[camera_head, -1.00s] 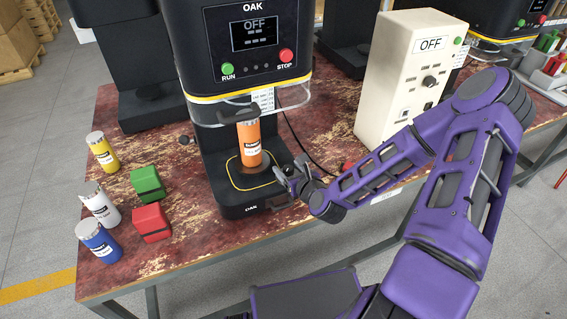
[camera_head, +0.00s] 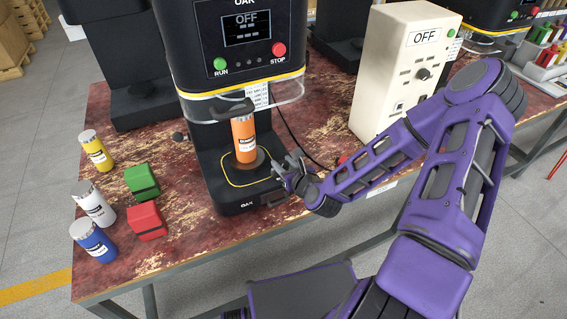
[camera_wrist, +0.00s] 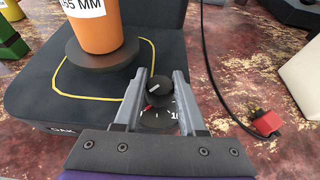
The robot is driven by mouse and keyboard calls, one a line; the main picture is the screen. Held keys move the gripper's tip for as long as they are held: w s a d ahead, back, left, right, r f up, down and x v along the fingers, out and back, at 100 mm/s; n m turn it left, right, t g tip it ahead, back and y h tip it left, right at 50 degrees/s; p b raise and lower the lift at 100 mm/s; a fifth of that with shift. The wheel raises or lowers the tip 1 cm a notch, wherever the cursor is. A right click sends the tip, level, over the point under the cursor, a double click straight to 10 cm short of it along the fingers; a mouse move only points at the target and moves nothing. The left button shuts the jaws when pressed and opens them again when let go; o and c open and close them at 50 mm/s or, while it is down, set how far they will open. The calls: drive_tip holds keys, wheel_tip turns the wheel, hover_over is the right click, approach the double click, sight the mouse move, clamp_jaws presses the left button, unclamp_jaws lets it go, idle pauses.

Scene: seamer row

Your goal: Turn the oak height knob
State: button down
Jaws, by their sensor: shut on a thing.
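The oak height knob (camera_wrist: 159,88) is a black round knob with a white pointer line, above a dial plate with a red mark and numbers. It shows in the wrist view on the right side of the machine's black base. My gripper (camera_wrist: 164,80) is around the knob, one finger on each side, shut on it. In the head view my gripper (camera_head: 287,172) is at the right side of the OAK machine (camera_head: 240,75), and the knob is hidden there. The machine's display reads OFF. An orange can (camera_head: 243,140) stands on its round plate.
A cream control box (camera_head: 395,80) reading OFF stands to the right. A red connector (camera_wrist: 267,123) on a black cable lies right of my gripper. Yellow, white and blue cans (camera_head: 93,240) and green and red blocks (camera_head: 147,221) are on the table's left.

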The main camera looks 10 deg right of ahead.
drive_tip(key=shift+d+n+y, duration=0.1)
drive_tip(key=shift+n+y, duration=0.3)
drive_tip(key=shift+y, duration=0.1)
drive_tip(key=shift+n+g+y, duration=0.3)
drive_tip(key=shift+n+y, duration=0.2)
drive_tip(key=n+g+y, duration=0.2)
drive_tip(key=n+y, duration=0.1)
drive_tip(key=shift+w+n+y+b, duration=0.1)
drive_tip(key=shift+n+y+b, duration=0.2)
drive_tip(key=shift+y, duration=0.1)
drive_tip(key=n+g+y, duration=0.1)
drive_tip(key=n+g, duration=0.1)
drive_tip(key=n+g+y, duration=0.2)
drive_tip(key=n, duration=0.1)
drive_tip(key=shift+r+g+y, duration=0.15)
drive_tip(key=shift+g+y, duration=0.15)
drive_tip(key=shift+g, duration=0.1)
drive_tip(key=n+g+y, duration=0.1)
drive_tip(key=n+g, duration=0.2)
drive_tip(key=shift+n+g, duration=0.3)
drive_tip(key=shift+n+g+b, duration=0.7)
drive_tip(key=shift+n+g, duration=1.2)
drive_tip(key=shift+g, duration=0.5)
drive_tip(key=shift+f, duration=0.2)
